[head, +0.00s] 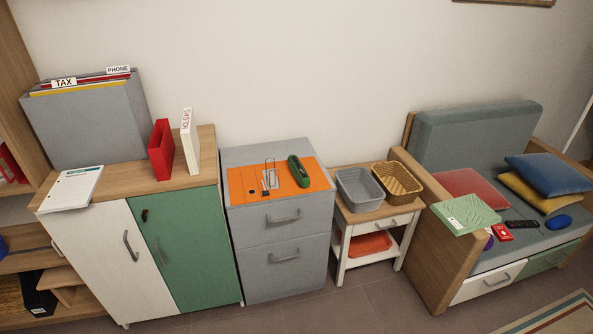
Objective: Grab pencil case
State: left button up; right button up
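A green elongated case with a dark strip along its top (299,171) looks like the pencil case. It lies on the right part of an orange mat (240,186), on top of the grey two-drawer cabinet (285,260). Nothing touches it from above, and its whole upper side shows. Neither of my grippers is in view.
Small dark items and a wire-like stand (269,174) are on the mat, left of the case. A grey basket (360,190) and a tan basket (397,184) stand on the side table at right. A taller white-and-green cupboard (190,250) rises at left.

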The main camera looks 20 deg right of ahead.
aim_at(299, 172)
jog(key=i+l, duration=0.8)
jog(key=l, duration=0.15)
